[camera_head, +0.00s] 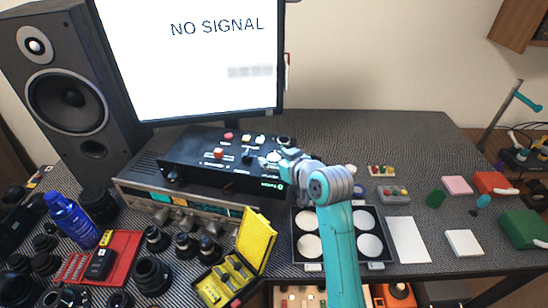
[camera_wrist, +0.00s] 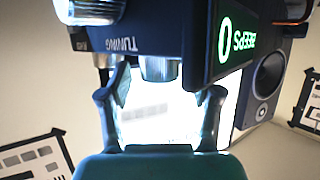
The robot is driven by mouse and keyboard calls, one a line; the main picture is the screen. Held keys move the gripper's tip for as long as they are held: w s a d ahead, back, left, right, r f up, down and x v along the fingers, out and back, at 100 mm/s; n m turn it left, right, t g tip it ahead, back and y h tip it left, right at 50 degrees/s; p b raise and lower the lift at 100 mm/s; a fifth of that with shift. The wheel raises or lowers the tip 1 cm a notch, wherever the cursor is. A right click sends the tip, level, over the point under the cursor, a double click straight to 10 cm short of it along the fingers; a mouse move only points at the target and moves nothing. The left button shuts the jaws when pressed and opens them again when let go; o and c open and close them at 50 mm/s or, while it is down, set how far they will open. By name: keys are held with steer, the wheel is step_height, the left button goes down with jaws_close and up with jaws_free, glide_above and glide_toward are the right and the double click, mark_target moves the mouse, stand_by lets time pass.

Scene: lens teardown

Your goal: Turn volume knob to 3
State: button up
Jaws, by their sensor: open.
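A black control box (camera_head: 215,164) with several knobs and coloured buttons sits on a silver receiver (camera_head: 185,200) below the monitor. My gripper (camera_head: 283,162) is at the box's right end, by a silver knob on its top. In the wrist view my gripper (camera_wrist: 163,95) is open, with its two dark fingers apart. A silver knob (camera_wrist: 158,68) lies in line with the gap between them; contact cannot be told. A "TUNING" label (camera_wrist: 122,38) and another silver knob (camera_wrist: 88,10) show nearby. No volume label or scale is readable, so which knob is volume cannot be told.
A monitor (camera_head: 195,65) reading "NO SIGNAL" stands behind the box, and a tall speaker (camera_head: 65,95) is at left. A black tray (camera_head: 298,258) with round discs lies by my arm.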

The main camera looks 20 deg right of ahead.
steer(key=shift+w+a+f, duration=0.1)
steer(key=shift+w+f, duration=0.1)
steer(key=shift+w, duration=0.25)
steer(key=c, duration=1.2)
steer(key=shift+o, duration=0.2)
